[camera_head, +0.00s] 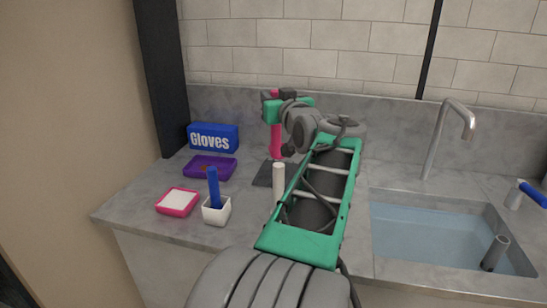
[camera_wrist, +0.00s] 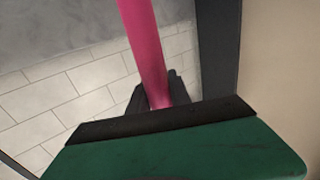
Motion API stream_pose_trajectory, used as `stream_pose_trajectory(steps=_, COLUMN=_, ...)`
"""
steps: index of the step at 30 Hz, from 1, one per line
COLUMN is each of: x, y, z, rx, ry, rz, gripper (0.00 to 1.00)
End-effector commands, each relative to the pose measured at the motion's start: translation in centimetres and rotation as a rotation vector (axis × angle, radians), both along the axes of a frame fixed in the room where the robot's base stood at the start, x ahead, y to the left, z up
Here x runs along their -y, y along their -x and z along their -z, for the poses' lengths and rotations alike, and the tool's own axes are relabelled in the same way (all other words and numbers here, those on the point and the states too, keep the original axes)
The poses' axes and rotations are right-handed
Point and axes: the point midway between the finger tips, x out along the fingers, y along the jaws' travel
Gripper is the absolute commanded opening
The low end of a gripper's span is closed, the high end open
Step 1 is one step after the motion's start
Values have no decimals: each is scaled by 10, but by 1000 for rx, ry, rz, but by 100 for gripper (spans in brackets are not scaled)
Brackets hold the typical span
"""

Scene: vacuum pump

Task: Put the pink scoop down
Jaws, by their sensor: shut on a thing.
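The pink scoop (camera_head: 276,140) hangs roughly upright below my gripper (camera_head: 273,100) in the head view, towards the back of the counter. My gripper is shut on it near its upper end. In the wrist view the pink shaft (camera_wrist: 146,50) runs from the top edge down to my gripper's dark fingers (camera_wrist: 158,95). The lower end of the scoop is near a dark grey mat (camera_head: 262,176); I cannot tell whether they touch. The scoop's bowl is not clearly visible.
A white cylinder (camera_head: 279,181) stands by the mat. To the left are a blue gloves box (camera_head: 213,138), a purple tray (camera_head: 190,167), a pink-rimmed dish (camera_head: 177,203) and a white cup (camera_head: 217,212) holding a blue handle (camera_head: 213,186). A water-filled sink (camera_head: 430,235) is at right.

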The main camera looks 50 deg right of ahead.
Motion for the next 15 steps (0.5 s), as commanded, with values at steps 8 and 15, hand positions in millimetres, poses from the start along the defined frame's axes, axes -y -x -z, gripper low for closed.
stream_pose_trajectory(steps=8, x=40, y=-42, z=28, rx=-3, ry=-4, rz=-5, gripper=0)
stream_pose_trajectory(steps=15, x=78, y=-76, z=72, rx=-3, ry=-4, rz=-3, gripper=0)
